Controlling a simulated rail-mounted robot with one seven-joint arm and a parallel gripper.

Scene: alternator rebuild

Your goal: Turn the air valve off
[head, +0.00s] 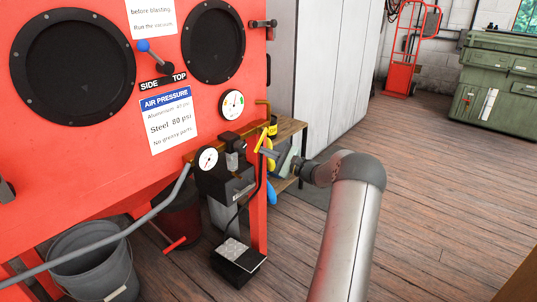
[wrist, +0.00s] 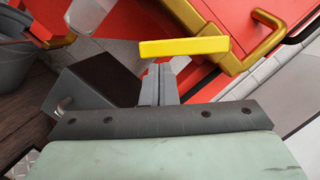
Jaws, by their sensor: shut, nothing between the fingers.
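The air valve's yellow lever (head: 261,138) is at the right end of the brass pipe (head: 228,139) on the front of the red cabinet. In the wrist view the lever (wrist: 185,47) lies across the picture just beyond my fingertips, with the brass pipe (wrist: 222,42) to its right. My gripper (head: 268,153) is beside the lever; its grey fingers (wrist: 159,70) are together with nothing between them. I cannot tell whether the fingertips touch the lever. The valve body is not clearly seen.
The red cabinet (head: 85,140) fills the left, with pressure gauges (head: 207,158) near the pipe. A foot pedal (head: 238,262) and a grey bucket (head: 92,262) stand on the floor. The wooden floor at right is clear.

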